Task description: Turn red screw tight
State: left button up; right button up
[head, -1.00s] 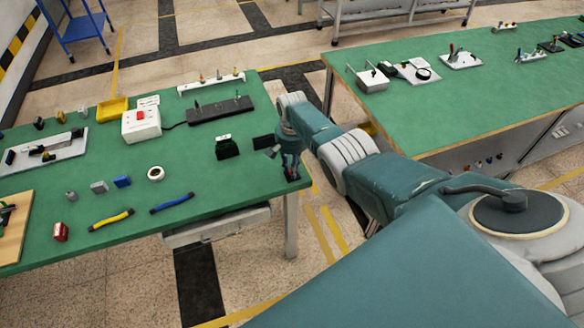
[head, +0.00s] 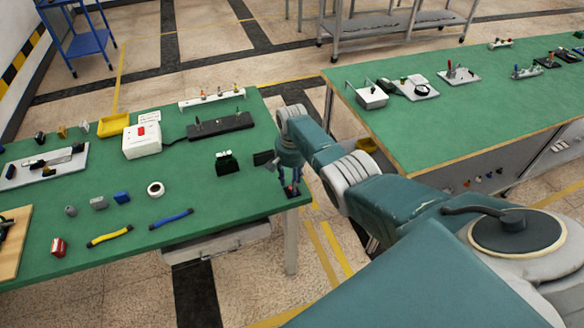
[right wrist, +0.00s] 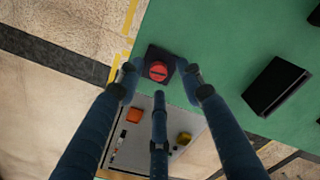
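The red screw (right wrist: 157,71) has a round head with a slot and sits on a small black block (right wrist: 154,54) at the green table's near right corner. In the head view it is only a red speck, mostly hidden by my right gripper (head: 291,194). In the right wrist view the fingers of my right gripper (right wrist: 160,74) are spread, one on each side of the screw head and a third below it. There is a visible gap around the head, and contact cannot be made out. My left gripper is not in view.
A black holder (head: 227,162) stands left of my right gripper. A white box with a red button (head: 142,140), a yellow bin (head: 113,125) and blue-handled (head: 171,218) and yellow-handled (head: 109,236) tools lie farther left. A second green table (head: 450,115) stands right, across a floor gap.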

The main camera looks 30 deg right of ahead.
notch_tip(320, 180, up, 11)
dwell(0.3)
jog(key=shift+f, duration=0.1)
dwell(0.4)
